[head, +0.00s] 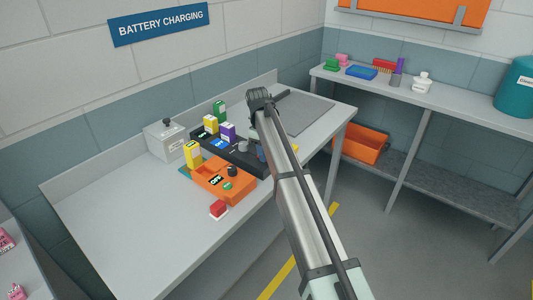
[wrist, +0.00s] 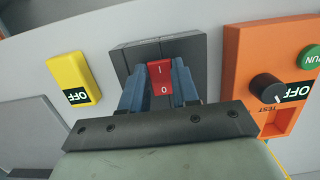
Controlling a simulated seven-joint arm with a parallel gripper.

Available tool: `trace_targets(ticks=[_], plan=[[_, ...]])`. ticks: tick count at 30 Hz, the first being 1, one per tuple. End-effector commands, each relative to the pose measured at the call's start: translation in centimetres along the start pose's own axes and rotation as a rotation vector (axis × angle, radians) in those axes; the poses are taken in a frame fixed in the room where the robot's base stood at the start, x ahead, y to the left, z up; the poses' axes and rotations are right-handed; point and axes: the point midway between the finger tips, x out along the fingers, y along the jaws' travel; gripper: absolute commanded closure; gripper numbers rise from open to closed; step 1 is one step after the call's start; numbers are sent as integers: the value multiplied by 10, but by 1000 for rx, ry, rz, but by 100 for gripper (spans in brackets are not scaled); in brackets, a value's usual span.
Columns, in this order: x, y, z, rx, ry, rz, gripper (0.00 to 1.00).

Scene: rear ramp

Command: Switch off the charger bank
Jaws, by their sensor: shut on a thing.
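In the wrist view a red rocker switch (wrist: 160,76), marked I and 0, sits on a dark grey housing (wrist: 195,50). My gripper (wrist: 160,88) has its blue-grey fingers on either side of the switch and is shut on it. The fingers hide the switch's sides. In the head view a dark charger bank (head: 218,144) lies on the bench with upright yellow, green and purple blocks at it. My gripper (head: 256,150) is low at its right end, partly behind my arm, which hides the red switch there.
An orange box (head: 212,186) with a black knob and green button stands close by; it also shows in the wrist view (wrist: 245,65). A yellow OFF block (wrist: 73,78) is on the other side. A red-and-white block (head: 218,209) lies in front. The bench's left part is clear.

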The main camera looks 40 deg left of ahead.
Motion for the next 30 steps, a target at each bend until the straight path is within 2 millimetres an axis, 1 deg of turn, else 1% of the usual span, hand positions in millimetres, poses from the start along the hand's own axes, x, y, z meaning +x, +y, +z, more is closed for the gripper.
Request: trace_targets(ticks=[1, 5, 14, 15, 21, 23, 30], plan=[[-1, 2, -4, -2, -34, 0, 100], [-1, 1, -4, -1, -90, 1, 100], [-1, 0, -3, 0, -100, 1, 100], [-1, 0, -3, 0, -100, 1, 68], [-1, 0, -3, 0, -99, 0, 49], [-1, 0, -3, 0, -99, 0, 45], [-2, 0, -3, 0, -98, 0, 45]])
